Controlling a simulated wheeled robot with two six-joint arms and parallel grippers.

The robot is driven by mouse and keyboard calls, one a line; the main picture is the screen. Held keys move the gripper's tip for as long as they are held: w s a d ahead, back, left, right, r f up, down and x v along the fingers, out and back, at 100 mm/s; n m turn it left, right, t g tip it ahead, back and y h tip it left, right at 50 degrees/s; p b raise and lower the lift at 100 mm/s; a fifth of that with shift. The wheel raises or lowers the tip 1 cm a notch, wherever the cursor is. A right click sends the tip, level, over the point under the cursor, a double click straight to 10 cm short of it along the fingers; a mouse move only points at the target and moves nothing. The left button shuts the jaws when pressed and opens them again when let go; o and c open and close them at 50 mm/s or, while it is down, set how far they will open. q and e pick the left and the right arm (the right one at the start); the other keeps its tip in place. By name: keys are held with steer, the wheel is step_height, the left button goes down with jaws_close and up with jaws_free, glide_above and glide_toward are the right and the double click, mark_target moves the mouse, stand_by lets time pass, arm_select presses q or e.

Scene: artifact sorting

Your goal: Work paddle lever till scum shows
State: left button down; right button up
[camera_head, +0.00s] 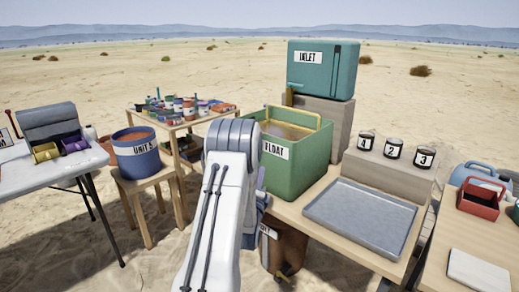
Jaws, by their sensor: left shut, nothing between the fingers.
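The green FLOAT tank (293,160) stands on the wooden table, right of my left arm. A yellow bar (302,113) runs along its top edge; whether it is the paddle lever, I cannot tell. Inside the tank a brownish surface (288,131) shows; no distinct scum layer can be made out at this size. My left arm rises from the bottom middle and covers the tank's left side. My left gripper (263,204) is shut and empty, low by the tank's front left, mostly hidden behind the arm. My right gripper is out of view.
A teal INLET tank (323,69) stands on a block behind. A grey tray (361,214) and numbered jars (394,147) are to the right. A UNITS bucket (136,155) sits on a stool at left. A brown container (287,248) is below the table edge.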

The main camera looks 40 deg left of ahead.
arm_select(q)
steer(key=s+a+r+x, duration=0.1)
steer(key=a+x, duration=0.1)
steer(key=x, duration=1)
steer(key=shift+p, duration=0.35)
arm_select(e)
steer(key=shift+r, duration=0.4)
arm_select(q)
steer(key=shift+s+a, duration=0.1)
steer(key=shift+a, duration=0.05)
